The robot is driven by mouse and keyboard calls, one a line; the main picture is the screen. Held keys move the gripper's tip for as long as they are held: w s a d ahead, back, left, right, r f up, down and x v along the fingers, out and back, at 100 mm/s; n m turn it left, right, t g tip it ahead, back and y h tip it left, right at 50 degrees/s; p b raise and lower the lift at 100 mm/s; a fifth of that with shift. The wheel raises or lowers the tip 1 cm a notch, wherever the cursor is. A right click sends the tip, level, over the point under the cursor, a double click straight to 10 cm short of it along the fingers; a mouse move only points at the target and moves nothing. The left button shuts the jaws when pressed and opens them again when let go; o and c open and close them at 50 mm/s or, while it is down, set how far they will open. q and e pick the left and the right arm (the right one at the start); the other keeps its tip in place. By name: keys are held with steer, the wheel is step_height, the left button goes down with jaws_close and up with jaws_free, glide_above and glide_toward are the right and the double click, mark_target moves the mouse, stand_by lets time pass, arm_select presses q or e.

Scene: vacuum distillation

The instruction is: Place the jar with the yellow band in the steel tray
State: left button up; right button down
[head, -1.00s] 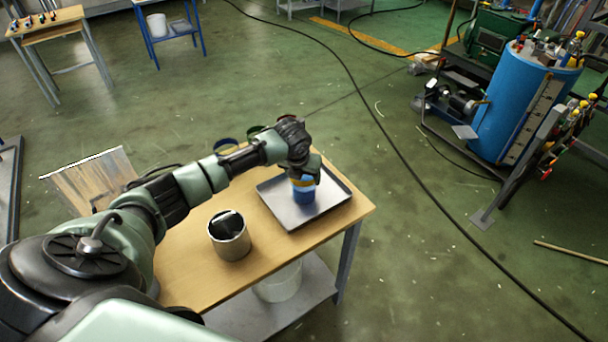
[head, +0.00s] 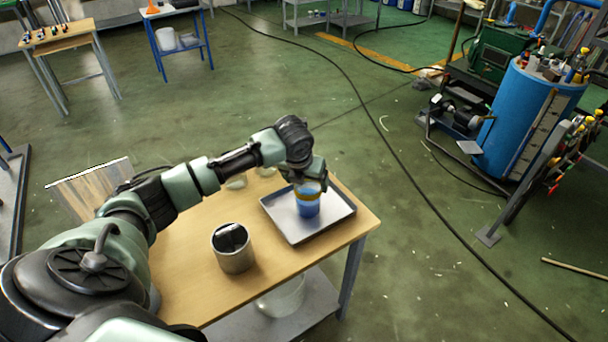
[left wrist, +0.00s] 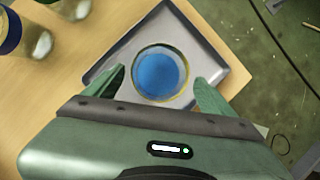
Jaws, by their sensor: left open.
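The jar with the yellow band (head: 308,202) holds something blue and stands upright in the steel tray (head: 333,218). In the left wrist view the jar (left wrist: 160,74) is seen from above, inside the tray (left wrist: 211,42). My left gripper (head: 309,184) is over the jar from above. In the left wrist view its two fingers (left wrist: 160,90) are spread, one on each side of the jar, with small gaps visible. My right gripper is not in view.
A metal canister (head: 233,251) with dark contents stands on the wooden table (head: 190,280), front left of the tray. Other glass jars (head: 236,182) stand behind my left forearm; they also show at the upper left of the left wrist view (left wrist: 35,42).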

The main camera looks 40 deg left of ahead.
arm_select(q)
steer(key=v, duration=0.6)
steer(key=shift+r, duration=0.2)
steer(key=shift+s+d+f, duration=0.1)
steer(key=shift+s, duration=0.05)
